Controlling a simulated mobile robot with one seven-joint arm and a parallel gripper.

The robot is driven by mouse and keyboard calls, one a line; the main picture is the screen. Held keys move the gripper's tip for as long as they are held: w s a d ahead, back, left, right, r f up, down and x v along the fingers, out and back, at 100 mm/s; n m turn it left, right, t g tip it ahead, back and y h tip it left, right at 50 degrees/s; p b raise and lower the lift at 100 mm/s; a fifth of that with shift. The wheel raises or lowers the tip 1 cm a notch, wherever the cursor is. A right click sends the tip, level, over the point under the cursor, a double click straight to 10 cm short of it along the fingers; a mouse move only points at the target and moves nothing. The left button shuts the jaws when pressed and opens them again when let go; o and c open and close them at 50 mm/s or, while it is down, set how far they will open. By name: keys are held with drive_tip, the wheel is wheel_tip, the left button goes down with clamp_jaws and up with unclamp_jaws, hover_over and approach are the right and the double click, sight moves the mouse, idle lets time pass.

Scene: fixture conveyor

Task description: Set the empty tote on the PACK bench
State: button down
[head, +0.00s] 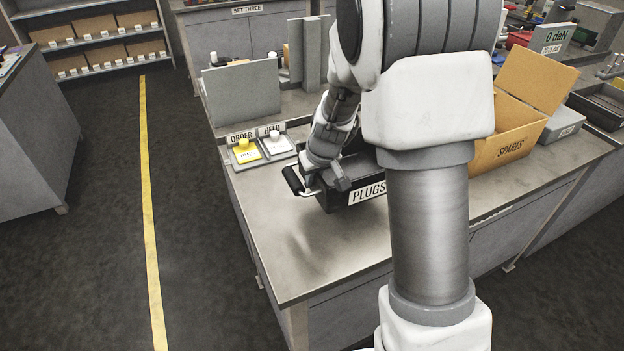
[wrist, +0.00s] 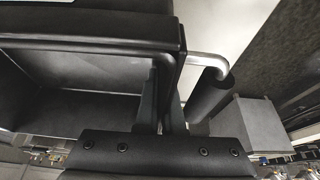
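A dark tote (head: 353,199) labelled PLUGS sits on the grey bench (head: 300,262) in the head view, partly hidden by my arm. The part of its inside (wrist: 85,85) that shows in the wrist view looks empty. A black handle on a silver bracket (wrist: 210,92) sticks out from its end wall. My gripper (head: 325,182) is at the tote's left end. In the wrist view my gripper's fingers (wrist: 162,102) lie close on both sides of the end wall, beside the handle, and appear shut on it. No sign reading PACK shows.
ORDER and HELD trays (head: 262,150) with a yellow and a white tag stand behind the tote, near a grey upright panel (head: 243,92). An open SPARES carton (head: 505,135) stands right of my arm. The bench's front left is bare. A floor aisle with a yellow line (head: 148,200) runs left.

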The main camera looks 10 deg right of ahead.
sight(322, 178)
drive_tip(key=shift+r, duration=0.1)
wheel_tip(322, 178, down, 7)
drive_tip(key=b, duration=0.7)
drive_tip(key=shift+r, duration=0.1)
drive_tip(key=shift+f+b, duration=0.65)
drive_tip(key=shift+b, duration=0.05)
idle(0.6)
drive_tip(key=c, duration=1)
unclamp_jaws()
drive_tip(key=shift+o, duration=0.2)
drive_tip(key=shift+s, duration=0.1)
drive_tip(key=p+v, duration=0.3)
drive_tip(key=v, duration=1.4)
drive_tip(key=shift+r, duration=0.25)
